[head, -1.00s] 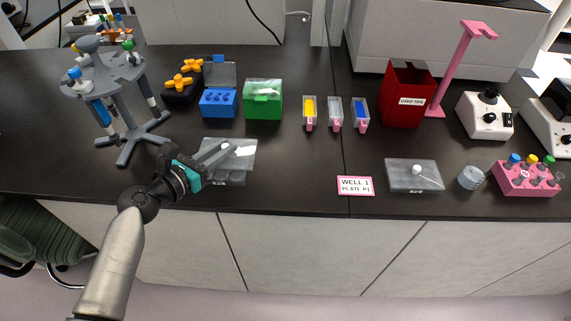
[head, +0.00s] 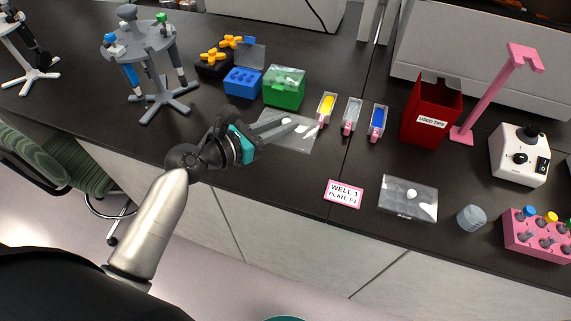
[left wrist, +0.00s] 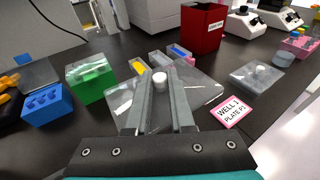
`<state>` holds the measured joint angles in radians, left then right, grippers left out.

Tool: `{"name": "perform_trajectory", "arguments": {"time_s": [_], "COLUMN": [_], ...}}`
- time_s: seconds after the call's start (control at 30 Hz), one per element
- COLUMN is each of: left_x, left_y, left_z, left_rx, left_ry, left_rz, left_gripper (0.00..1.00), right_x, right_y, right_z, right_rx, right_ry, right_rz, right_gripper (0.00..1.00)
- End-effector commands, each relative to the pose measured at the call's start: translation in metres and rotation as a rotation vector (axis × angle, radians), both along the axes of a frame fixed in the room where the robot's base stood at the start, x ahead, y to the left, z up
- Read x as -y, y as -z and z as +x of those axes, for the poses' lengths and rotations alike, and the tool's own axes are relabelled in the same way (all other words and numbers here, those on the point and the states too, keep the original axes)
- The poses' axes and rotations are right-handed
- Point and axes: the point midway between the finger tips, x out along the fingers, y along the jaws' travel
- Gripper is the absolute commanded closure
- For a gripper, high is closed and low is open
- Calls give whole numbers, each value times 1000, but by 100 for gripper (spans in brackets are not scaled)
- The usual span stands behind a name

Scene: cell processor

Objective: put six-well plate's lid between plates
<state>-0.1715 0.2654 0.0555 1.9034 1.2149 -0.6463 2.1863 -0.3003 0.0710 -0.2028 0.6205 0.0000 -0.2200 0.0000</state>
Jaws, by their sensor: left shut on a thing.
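My left gripper (head: 292,124) is shut on the white knob (left wrist: 160,82) of a clear six-well plate lid (head: 290,140). The lid also shows in the left wrist view (left wrist: 200,97), spread mostly right of the fingers. A clear surface (left wrist: 118,104) shows left of the fingers there; I cannot tell whether it is the plate or part of the lid. The gap between lid and bench is unclear. A second clear plate (head: 400,206) with a white-knobbed lid lies farther right, past the "WELL 1 PLATE P1" card (head: 343,193). My right gripper is not in view.
Behind the lid stand blue (head: 243,82) and green (head: 284,92) boxes and three small reservoirs (head: 351,115). A pipette stand (head: 150,70) is left. A red tip bin (head: 430,112), grey pot (head: 472,218) and pink rack (head: 535,236) are right. Bare bench surrounds the card.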

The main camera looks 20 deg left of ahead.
Motion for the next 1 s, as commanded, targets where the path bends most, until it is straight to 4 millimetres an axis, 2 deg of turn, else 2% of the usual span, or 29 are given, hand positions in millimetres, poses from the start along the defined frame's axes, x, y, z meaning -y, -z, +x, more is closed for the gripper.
{"name": "perform_trajectory", "arguments": {"time_s": [0.03,0.1,0.3,0.53,0.7,0.8,1.0], "left_x": [0,0,0,0,0,0,0], "left_y": [22,39,76,91,117,125,126], "left_z": [0,0,0,0,0,0,0], "left_rx": [-4,-4,-1,1,-1,1,1], "left_ry": [-1,0,0,0,-1,0,0], "left_rz": [-1,-2,-1,-1,-1,-1,0], "left_gripper": [100,100,100,100,100,100,100], "right_x": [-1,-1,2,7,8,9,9], "right_y": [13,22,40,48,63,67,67], "right_z": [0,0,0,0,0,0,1], "right_rx": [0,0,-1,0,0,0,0], "right_ry": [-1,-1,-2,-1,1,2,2], "right_rz": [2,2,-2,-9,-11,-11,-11], "right_gripper": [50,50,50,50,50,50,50]}}
